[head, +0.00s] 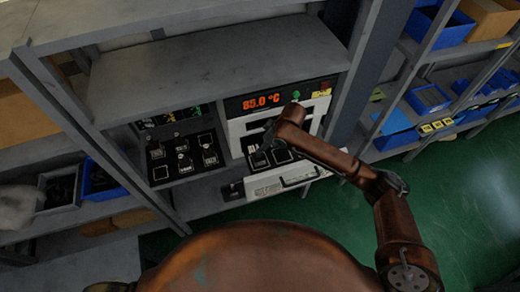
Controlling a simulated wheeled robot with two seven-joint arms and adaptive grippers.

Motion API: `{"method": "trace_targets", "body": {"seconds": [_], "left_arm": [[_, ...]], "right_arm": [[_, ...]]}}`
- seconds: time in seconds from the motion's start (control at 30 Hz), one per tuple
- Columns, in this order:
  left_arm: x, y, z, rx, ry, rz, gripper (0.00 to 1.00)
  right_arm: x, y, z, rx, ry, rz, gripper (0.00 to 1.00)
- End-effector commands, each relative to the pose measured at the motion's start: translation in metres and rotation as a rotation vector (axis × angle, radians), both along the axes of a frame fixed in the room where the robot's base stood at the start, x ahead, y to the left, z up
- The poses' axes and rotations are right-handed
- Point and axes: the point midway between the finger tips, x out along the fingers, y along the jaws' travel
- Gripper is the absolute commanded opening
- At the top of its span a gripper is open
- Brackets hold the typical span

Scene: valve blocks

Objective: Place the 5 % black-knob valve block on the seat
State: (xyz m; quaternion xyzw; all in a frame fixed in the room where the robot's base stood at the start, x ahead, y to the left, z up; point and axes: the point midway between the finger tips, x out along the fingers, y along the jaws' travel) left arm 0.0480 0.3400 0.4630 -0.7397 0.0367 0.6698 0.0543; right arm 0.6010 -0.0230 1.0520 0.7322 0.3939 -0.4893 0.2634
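Small valve blocks with knobs sit on a dark panel (183,155) on the shelf. Their labels are too small to read, so I cannot tell which is the 5 % black-knob block. A white-framed unit (238,128) stands to the right of the dark panel, with dark slots. I cannot make out which part is the seat. A small black piece (235,188) is at the left of the unit's white front ledge. My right gripper (264,140) is in front of the white unit, at the end of the rust-coloured arm. Its fingers are dark and unclear. My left gripper is out of view.
An orange display (262,101) tops the white unit. A grey shelf board (215,65) overhangs both panels, and a grey post (375,75) stands at their right. Blue bins (98,180) are on the left shelf. The green floor (470,190) at right is clear.

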Motion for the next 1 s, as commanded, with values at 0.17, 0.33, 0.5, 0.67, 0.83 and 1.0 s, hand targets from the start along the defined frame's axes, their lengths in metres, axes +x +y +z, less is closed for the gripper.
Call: {"method": "trace_targets", "body": {"seconds": [0.17,0.33,0.5,0.67,0.83,1.0], "left_arm": [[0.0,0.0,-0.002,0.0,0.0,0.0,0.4],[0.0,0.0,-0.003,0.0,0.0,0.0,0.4],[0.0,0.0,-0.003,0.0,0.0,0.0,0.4],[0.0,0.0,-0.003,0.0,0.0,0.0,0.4],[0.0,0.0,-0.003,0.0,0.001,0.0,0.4],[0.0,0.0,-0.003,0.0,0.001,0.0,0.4]], "right_arm": [[-0.006,-0.011,0.03,0.0,-0.002,-0.001,0.38],[-0.01,-0.016,0.045,0.0,0.0,-0.001,0.38],[-0.011,-0.017,0.049,-0.001,0.001,-0.001,0.38],[-0.011,-0.017,0.049,0.0,0.0,-0.001,0.38],[-0.011,-0.017,0.049,0.0,0.0,-0.001,0.38],[-0.011,-0.017,0.049,0.0,0.0,-0.001,0.38]]}}
